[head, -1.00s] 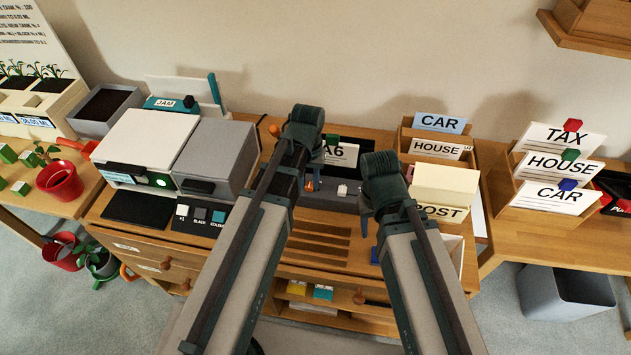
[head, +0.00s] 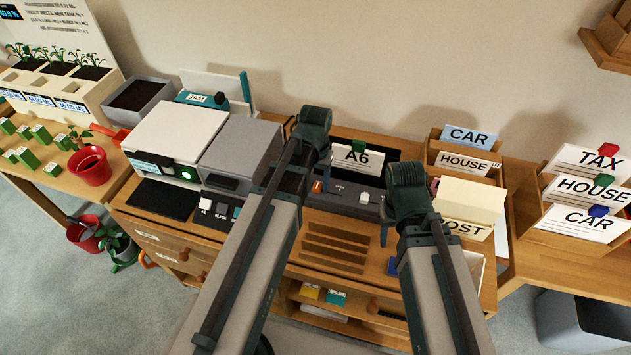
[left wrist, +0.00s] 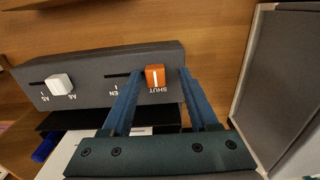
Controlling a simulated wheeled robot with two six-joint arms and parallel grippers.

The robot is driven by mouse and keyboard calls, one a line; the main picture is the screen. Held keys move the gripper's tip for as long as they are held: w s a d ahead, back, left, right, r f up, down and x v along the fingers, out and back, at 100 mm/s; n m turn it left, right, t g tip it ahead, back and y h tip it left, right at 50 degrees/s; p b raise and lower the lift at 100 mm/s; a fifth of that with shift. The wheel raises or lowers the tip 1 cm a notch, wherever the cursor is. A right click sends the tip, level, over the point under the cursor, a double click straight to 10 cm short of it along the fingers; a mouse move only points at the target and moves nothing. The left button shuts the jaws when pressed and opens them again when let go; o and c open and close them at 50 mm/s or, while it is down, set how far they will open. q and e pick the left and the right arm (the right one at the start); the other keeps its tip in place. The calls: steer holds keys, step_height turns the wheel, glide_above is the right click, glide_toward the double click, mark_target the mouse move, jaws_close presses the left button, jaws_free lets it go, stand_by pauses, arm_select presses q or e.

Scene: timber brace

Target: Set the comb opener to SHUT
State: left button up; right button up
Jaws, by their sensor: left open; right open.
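The comb opener's slider is an orange knob (left wrist: 155,75) on a dark grey panel (left wrist: 105,70). In the left wrist view it sits at the right end of its slot, beside the word SHUT. My left gripper (left wrist: 160,88) is open, its blue fingers apart on either side of the knob in the picture; contact cannot be told. The orange knob also shows in the head view (head: 318,187), just below my left wrist.
A white knob (left wrist: 59,84) sits on a second slot of the panel. An A6 card (head: 357,157) stands behind the panel. A grey box (head: 240,155) is to the left; a CAR/HOUSE/POST card rack (head: 434,147) is to the right. Slotted wood (head: 335,245) lies in front.

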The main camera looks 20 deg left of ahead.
mark_target(316, 185)
arm_select(q)
steer(key=shift+r, duration=0.1)
arm_select(e)
steer(key=shift+r, duration=0.1)
arm_select(q)
step_height(316, 185, up, 14)
steer(key=p, duration=1.3)
steer(key=shift+f+p, duration=0.2)
steer(key=shift+p, duration=0.2)
arm_select(e)
step_height(316, 185, up, 14)
steer(key=shift+f, duration=0.2)
arm_select(q)
steer(key=s+d+m+y, duration=0.1)
steer(key=s+d+m, duration=0.2)
steer(key=s+d, duration=0.8)
steer(key=shift+s+d+m, duration=0.2)
steer(key=shift+m, duration=0.2)
